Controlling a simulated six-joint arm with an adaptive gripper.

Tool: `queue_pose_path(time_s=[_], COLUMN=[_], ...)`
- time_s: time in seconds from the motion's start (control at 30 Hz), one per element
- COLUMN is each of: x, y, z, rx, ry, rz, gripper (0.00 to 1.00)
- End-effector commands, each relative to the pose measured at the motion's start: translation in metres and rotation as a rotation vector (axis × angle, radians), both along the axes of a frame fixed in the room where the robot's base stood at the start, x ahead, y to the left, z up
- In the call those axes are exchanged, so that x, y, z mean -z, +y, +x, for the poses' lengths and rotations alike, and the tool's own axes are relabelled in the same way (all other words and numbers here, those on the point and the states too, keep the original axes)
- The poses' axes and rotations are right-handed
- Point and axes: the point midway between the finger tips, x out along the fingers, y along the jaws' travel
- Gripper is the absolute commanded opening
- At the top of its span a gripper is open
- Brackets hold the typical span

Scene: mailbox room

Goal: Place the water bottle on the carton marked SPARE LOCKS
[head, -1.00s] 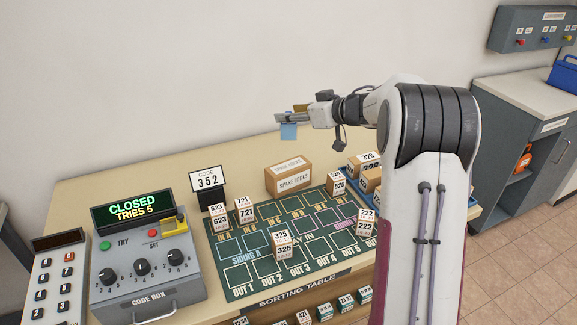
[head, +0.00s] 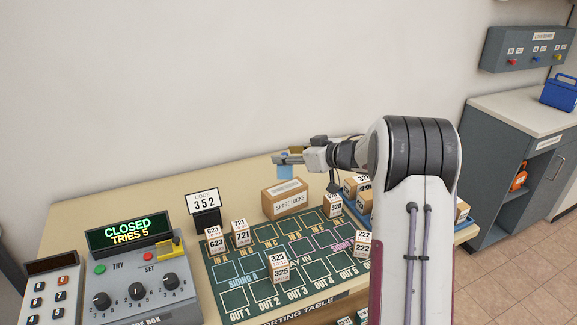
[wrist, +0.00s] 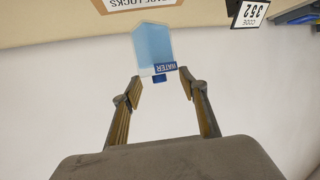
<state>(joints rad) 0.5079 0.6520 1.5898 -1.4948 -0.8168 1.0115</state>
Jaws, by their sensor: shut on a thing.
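The water bottle (head: 285,172) is pale blue and hangs below my gripper (head: 282,159) in the head view. In the wrist view the bottle (wrist: 153,45) shows a blue WATER label and a small blue cap close to the fingertips. My gripper (wrist: 163,85) is shut on the bottle near its cap end. The brown carton marked SPARE LOCKS (head: 286,201) stands on the table behind the green board. In the head view the bottle's lower end is at the carton's top back edge; I cannot tell whether they touch. Part of the carton (wrist: 135,3) shows in the wrist view.
The green sorting board (head: 255,268) with several small numbered boxes lies in front of the carton. The CODE 352 sign (head: 203,201) and code box (head: 140,285) stand to the left. More cartons (head: 357,187) stand to the right. The wall is behind.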

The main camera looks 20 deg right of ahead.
Motion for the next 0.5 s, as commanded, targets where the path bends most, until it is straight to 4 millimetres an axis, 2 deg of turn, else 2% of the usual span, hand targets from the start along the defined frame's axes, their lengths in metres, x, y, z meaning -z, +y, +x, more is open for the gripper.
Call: queue_pose_path(time_s=[0.27, 0.5], x=[0.004, 0.028], y=[0.0, 0.0], z=[0.0, 0.0], rx=[0.0, -0.001], ry=[0.0, 0.001], rz=[0.0, 0.001], gripper=[0.08, 0.08])
